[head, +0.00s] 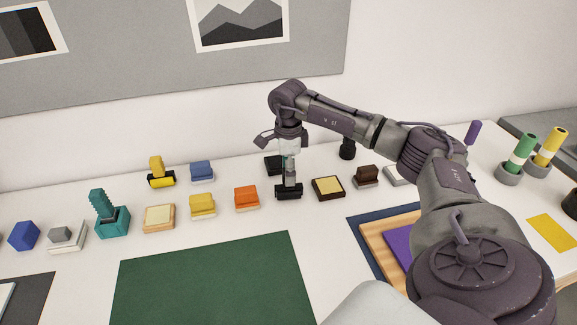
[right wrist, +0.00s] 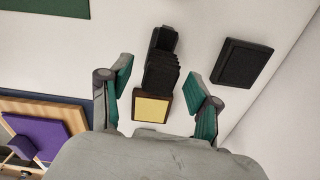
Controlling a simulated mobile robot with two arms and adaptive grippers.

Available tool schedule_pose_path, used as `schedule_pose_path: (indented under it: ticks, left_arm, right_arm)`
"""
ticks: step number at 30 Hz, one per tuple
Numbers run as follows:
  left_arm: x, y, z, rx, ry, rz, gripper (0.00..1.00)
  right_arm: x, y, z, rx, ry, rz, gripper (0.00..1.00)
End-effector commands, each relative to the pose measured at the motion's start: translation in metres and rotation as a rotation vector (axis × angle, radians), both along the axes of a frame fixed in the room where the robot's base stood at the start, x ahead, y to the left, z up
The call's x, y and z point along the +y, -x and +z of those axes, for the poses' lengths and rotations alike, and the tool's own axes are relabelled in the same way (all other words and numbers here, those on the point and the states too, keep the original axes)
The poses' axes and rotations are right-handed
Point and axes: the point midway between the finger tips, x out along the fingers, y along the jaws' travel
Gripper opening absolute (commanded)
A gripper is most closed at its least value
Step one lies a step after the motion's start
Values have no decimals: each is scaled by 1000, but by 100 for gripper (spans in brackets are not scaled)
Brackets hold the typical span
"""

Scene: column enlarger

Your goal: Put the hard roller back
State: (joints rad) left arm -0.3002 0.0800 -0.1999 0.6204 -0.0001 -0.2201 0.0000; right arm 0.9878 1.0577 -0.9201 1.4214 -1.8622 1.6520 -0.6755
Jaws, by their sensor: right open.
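My right gripper (head: 289,170) is open and points down over a black, stepped piece (head: 288,192), which stands on the white table in the middle of the head view. In the right wrist view the two teal-padded fingers of this gripper (right wrist: 160,98) are spread wide, with the black piece (right wrist: 161,68) showing between and beyond them. Nothing is held. I cannot tell for sure whether this black piece is the hard roller. A yellow piece with a black base (head: 161,172) stands farther left. My left gripper is not in view.
A brown-framed yellow pad (head: 328,188) lies just right of the black piece; it also shows in the right wrist view (right wrist: 152,108). A flat black block (head: 274,165) is close behind. Orange (head: 246,198) and yellow blocks (head: 203,206) stand left. The green mat (head: 215,280) in front is clear.

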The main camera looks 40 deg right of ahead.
Motion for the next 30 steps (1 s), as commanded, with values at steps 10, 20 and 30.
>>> schedule_pose_path:
  ticks: [10,20,30]
  left_arm:
    - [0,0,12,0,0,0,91]
    - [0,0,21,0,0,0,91]
    - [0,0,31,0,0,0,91]
  right_arm:
    - [0,0,17,-1,0,0,62]
    - [0,0,30,-1,1,0,62]
    - [0,0,44,-1,1,0,62]
